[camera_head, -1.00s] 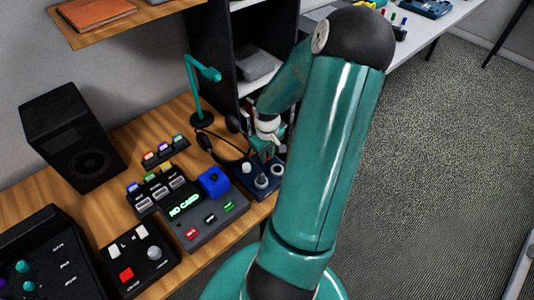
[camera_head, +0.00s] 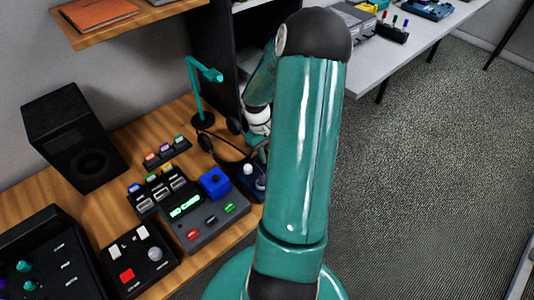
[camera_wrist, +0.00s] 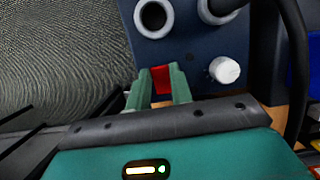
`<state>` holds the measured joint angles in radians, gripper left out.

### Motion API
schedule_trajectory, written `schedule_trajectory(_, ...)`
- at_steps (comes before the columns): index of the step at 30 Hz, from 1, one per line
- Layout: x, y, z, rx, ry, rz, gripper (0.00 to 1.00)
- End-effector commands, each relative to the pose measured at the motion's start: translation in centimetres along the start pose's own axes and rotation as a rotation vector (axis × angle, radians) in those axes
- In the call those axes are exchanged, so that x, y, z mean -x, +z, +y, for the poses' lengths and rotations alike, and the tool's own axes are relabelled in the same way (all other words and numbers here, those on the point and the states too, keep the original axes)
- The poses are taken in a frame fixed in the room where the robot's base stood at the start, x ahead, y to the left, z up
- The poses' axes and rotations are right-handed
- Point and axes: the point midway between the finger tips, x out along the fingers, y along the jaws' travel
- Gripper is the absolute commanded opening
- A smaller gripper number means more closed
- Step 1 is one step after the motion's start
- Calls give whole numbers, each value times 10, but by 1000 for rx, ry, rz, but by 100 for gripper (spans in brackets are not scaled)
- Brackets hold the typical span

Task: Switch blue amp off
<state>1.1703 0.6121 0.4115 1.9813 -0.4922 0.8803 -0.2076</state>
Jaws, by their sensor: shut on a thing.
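The blue amp (camera_wrist: 200,50) is a dark navy box with a white knob and two round, white-rimmed sockets on its face. In the head view, the amp (camera_head: 246,170) stands at the desk's right edge, partly hidden by my arm. A small red switch (camera_wrist: 161,83) sits at the amp's lower edge in the wrist view. My gripper (camera_wrist: 161,75) has its two green fingers on either side of the red switch and is shut on it. In the head view my fingertips are hidden behind my arm. I cannot tell which way the switch is set.
A headset with a black cable (camera_head: 220,148) lies beside the amp, and a dark cable (camera_wrist: 293,60) runs close to my gripper. A card console (camera_head: 205,215) with a blue block is to the left. A teal lamp (camera_head: 198,90) stands behind. Open floor lies right.

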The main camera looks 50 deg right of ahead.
Motion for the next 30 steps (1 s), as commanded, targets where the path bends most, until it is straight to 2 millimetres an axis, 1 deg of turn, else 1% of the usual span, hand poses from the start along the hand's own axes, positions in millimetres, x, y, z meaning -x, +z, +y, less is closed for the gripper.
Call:
schedule_trajectory(4,1,0,1,-1,2,1,0)
schedule_trajectory(5,1,0,1,-1,2,1,24)
schedule_trajectory(6,1,0,1,-1,2,1,32)
schedule_trajectory(8,1,0,1,-1,2,1,43)
schedule_trajectory(16,1,0,0,0,1,1,44)
schedule_trajectory(20,7,0,1,-1,2,2,44)
schedule_trajectory(23,21,0,1,0,5,4,44)
schedule_trajectory(26,41,-1,1,-1,6,5,44)
schedule_trajectory(30,72,-1,1,-1,6,5,44)
